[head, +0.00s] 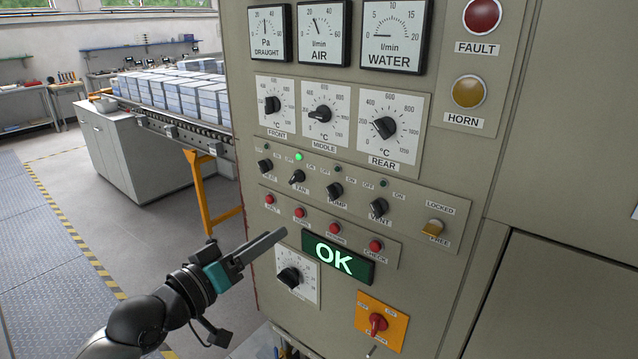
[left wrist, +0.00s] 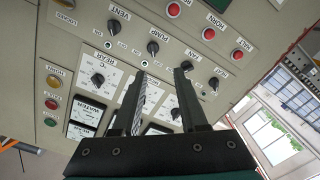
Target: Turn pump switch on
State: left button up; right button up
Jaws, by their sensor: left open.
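The pump switch (head: 335,190) is a black rotary knob on the beige control panel, between the fan knob (head: 298,177) and the vent knob (head: 378,208). The small lamp above the pump switch is dark; a green lamp (head: 298,157) glows above the fan knob. My left gripper (head: 262,247) is open and empty, below and left of the pump switch, apart from it. In the left wrist view, the pump switch (left wrist: 153,47) lies beyond and between the open fingers (left wrist: 160,76). My right gripper is not in view.
Red buttons (head: 335,229) and a green OK display (head: 338,257) sit below the knobs. An orange plate with a red switch (head: 377,323) is lower. A conveyor with stacked blocks (head: 180,95) stands behind at left. The floor at left is clear.

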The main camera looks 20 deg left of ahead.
pick_arm(q)
jog(key=r, duration=0.2)
jog(key=p, duration=0.1)
send_near(329, 194)
jog(key=x, duration=0.8)
jog(key=shift+w, duration=0.1)
grip_shut()
dwell(0.3)
dwell(0.4)
